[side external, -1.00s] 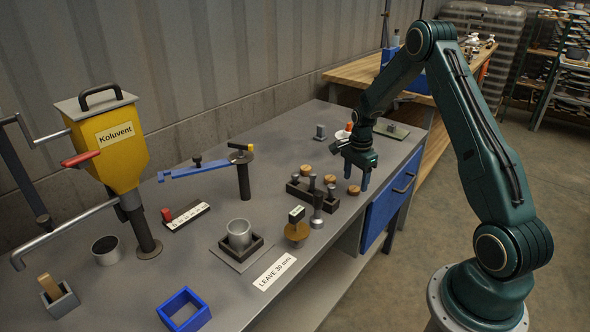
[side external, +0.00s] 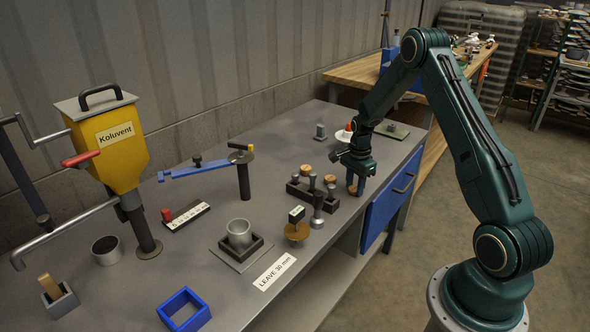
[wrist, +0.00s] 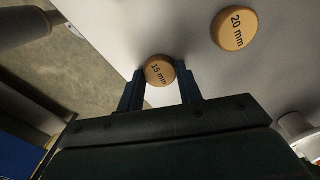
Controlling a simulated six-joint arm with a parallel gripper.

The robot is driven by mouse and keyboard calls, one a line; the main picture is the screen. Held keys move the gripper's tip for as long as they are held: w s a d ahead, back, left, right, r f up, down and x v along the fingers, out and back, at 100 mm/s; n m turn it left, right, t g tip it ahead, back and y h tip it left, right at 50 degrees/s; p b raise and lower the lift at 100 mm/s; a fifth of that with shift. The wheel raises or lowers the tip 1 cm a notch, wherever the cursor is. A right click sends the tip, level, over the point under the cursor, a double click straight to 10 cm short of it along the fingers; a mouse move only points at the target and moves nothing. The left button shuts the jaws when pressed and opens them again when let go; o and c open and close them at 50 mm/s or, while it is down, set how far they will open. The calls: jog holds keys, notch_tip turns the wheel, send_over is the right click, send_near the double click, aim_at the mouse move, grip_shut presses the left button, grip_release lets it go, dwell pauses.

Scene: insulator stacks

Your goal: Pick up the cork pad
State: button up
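A round cork pad marked 15 mm (wrist: 159,71) sits between my fingertips in the wrist view and seems to fill the gap. In the side view this cork pad (side external: 352,190) is low at the fingertips of my gripper (side external: 356,183), near the front edge of the bench. I cannot tell whether the fingers press on it or only straddle it. A second cork pad marked 20 mm (wrist: 235,28) lies apart to the right in the wrist view. Other cork pads (side external: 306,169) show left of my gripper in the side view, one partly hidden.
A dark rack with metal posts (side external: 298,189) stands close left of my gripper. A card reading "LEAVE 30 mm" (side external: 275,272), a metal cup (side external: 239,233) and a blue square frame (side external: 184,309) are nearer the camera. A white dish (side external: 342,136) is behind the gripper.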

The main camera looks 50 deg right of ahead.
aim_at(351, 189)
jog(key=shift+c, duration=0.7)
jog(key=shift+r, duration=0.15)
notch_tip(351, 189, up, 20)
dwell(0.8)
jog(key=w+a+f+n, duration=0.2)
jog(key=w+a, duration=0.3)
jog(key=a, duration=0.4)
jog(key=w+a+f+n, duration=0.15)
jog(key=w+a, duration=0.25)
jog(key=a, duration=0.4)
jog(key=w+a+f+n, duration=0.1)
jog(key=a+n, duration=0.1)
jog(key=a, duration=0.8)
jog(key=w+a+f+n, duration=0.1)
jog(key=a+f+n, duration=0.1)
jog(key=a, duration=0.9)
jog(key=shift+a+n, duration=0.2)
jog(key=shift+n, duration=0.55)
